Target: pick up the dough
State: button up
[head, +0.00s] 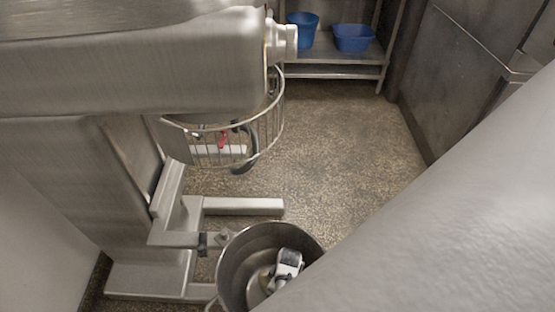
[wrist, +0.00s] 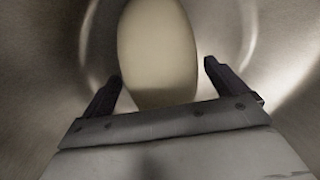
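The dough (wrist: 157,50) is a pale, smooth oval lump in the wrist view, inside the metal mixing bowl (wrist: 240,25). My gripper (wrist: 160,80) is open, with one dark finger on each side of the dough's near end. I cannot tell whether the fingers touch it; a gap shows on the right side. In the head view the bowl (head: 228,262) stands at the bottom middle, and my gripper (head: 272,284) reaches down into it. Only a small pale bit of the dough shows there beside the gripper; my arm hides the bowl's right part.
A large grey mixer (head: 150,70) with a wire guard (head: 268,125) stands at left, its foot (head: 245,206) on the speckled floor. A metal shelf (head: 330,71) at the back holds blue tubs (head: 353,38). The floor (head: 340,150) between is clear. A grey cabinet is at right.

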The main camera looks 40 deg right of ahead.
jog(key=c, duration=1.4)
jog(key=shift+c, duration=1)
jog(key=shift+r, duration=0.1)
